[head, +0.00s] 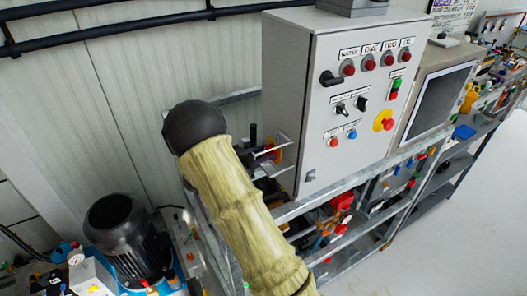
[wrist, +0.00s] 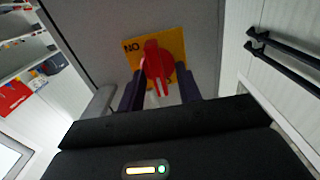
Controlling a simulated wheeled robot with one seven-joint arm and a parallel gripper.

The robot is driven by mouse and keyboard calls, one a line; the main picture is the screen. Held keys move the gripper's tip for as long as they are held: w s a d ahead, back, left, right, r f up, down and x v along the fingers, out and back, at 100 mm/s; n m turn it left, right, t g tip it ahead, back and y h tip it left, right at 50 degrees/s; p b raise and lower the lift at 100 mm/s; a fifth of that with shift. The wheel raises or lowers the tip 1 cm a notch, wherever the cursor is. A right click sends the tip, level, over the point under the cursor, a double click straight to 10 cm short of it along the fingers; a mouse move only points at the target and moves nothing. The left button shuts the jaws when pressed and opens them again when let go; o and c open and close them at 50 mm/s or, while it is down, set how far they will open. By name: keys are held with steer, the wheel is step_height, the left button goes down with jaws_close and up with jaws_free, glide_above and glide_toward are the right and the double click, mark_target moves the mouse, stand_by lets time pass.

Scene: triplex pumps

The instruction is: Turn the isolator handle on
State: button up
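The isolator handle (wrist: 157,62) is red and sits on a yellow plate (wrist: 178,48) with "NO" lettering, on a grey cabinet face in the wrist view. In that view the handle points roughly up and down the picture. My gripper (wrist: 160,88) has its two dark fingers apart, one on each side of the handle's lower part, with a small gap visible on both sides. In the head view my gripper (head: 278,156) is at the left side of the grey control cabinet (head: 300,100). Only a bit of red and yellow shows there, and my arm hides part of this area.
The cabinet front carries lamps, buttons and black switches (head: 340,108). It stands on a metal shelf frame (head: 345,178) with coloured parts below. A black motor (head: 125,235) stands at lower left. Dark pipes (head: 100,25) run along the wall. Open floor lies at right.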

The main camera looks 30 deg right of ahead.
steer(key=shift+a, duration=0.1)
steer(key=shift+s+d, duration=0.1)
steer(key=shift+d, duration=0.1)
jaws_close()
steer(key=shift+f+m+b, duration=0.15)
steer(key=shift+m+b, duration=0.25)
steer(key=shift+b, duration=0.3)
steer(key=m+b, duration=0.5)
steer(key=b, duration=0.4)
steer(key=m+b, duration=0.6)
steer(key=b, duration=0.3)
steer(key=m+b, duration=0.6)
steer(key=b, duration=0.3)
steer(key=shift+s+a+f+b, duration=0.1)
steer(key=shift+s+f+b, duration=0.2)
steer(key=shift+f, duration=0.05)
